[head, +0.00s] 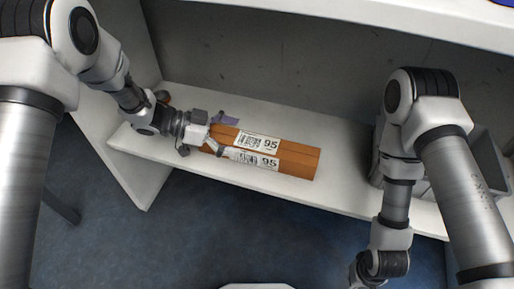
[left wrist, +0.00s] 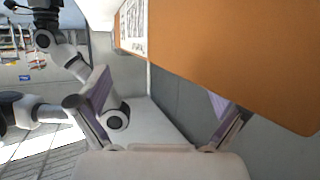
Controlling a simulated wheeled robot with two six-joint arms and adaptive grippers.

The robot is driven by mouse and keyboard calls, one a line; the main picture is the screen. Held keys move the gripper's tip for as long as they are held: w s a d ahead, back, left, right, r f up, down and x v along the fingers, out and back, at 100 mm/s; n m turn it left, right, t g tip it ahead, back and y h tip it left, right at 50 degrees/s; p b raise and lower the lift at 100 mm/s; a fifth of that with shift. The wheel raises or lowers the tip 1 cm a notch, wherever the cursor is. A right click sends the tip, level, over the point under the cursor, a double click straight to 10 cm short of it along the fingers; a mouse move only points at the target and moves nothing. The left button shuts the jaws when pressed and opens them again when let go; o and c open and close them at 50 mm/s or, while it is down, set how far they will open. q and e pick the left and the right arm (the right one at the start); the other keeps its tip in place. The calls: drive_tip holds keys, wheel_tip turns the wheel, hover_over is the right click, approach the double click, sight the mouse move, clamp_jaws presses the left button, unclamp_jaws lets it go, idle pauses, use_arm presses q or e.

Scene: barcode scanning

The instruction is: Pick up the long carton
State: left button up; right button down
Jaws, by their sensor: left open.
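The long carton (head: 300,160) is orange-brown with white barcode labels marked 95. It lies lengthwise on the white shelf, its long side near the front edge. My left gripper (head: 216,137) is at the carton's left end, its fingers open. In the left wrist view the carton (left wrist: 225,50) fills the upper right, and the open fingers of my left gripper (left wrist: 160,122) show below it, with one finger close to the carton. I cannot tell whether they touch. My right arm shows at the right of the head view, but its gripper cannot be made out.
The white shelf (head: 345,195) has an upright panel at the left and a board above. A grey box-like object (head: 487,160) stands at the right, partly behind my right arm. The shelf between carton and grey object is clear.

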sight(250, 141)
use_arm(q)
drive_tip(key=b+x, duration=0.1)
drive_tip(key=x, duration=0.2)
drive_tip(key=shift+s+d+f+b, duration=0.1)
drive_tip(key=shift+f+b, duration=0.25)
drive_tip(key=shift+f, duration=0.05)
drive_tip(key=shift+d, duration=0.35)
drive_tip(key=shift+r, duration=0.15)
use_arm(e)
wheel_tip(250, 141, down, 2)
drive_tip(key=shift+f, duration=0.25)
use_arm(q)
drive_tip(key=c, duration=1.8)
